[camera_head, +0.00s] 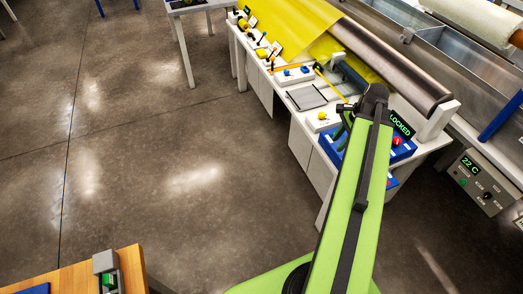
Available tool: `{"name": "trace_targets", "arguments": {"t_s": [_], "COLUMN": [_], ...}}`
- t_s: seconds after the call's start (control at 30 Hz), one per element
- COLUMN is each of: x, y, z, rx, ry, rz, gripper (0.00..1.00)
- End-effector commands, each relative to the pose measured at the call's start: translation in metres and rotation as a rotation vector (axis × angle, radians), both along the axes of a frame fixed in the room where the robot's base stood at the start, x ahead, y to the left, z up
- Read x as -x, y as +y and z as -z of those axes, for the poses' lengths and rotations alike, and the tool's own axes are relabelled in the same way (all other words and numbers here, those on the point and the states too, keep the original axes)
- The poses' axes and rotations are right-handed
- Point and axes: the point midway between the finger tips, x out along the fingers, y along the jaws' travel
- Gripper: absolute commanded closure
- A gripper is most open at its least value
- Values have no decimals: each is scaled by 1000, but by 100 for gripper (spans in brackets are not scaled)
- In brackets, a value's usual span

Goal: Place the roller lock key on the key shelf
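My green arm reaches up from the bottom of the view to the right end of the white workbench (318,172). My gripper (343,122) is small and dark at the arm's far end, partly hidden by the arm, over the bench beside a blue tray or box. I cannot tell whether it is open or holds anything. A blue lock box (404,150) with a red knob (396,141) and a green "LOCKED" display (401,124) stands just right of the arm. I cannot make out the roller lock key or the key shelf for certain.
A dark roller (400,72) with yellow sheet (285,22) lies behind the bench, with metal baths (455,55) beyond. A white box with a yellow button (322,116) and a grey tray (306,97) sit left of my gripper. The floor at left is clear; a wooden table (75,278) is lower left.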

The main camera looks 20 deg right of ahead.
Motion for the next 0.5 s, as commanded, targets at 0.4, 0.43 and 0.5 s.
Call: {"name": "trace_targets", "arguments": {"t_s": [0.4, 0.43, 0.5], "x": [-95, -95, -95], "y": [309, 321, 343], "z": [7, 7, 7], "rx": [245, 255, 270], "ry": [-34, -35, -40], "rz": [-1496, -1560, -1673], "gripper": [66, 66, 66]}}
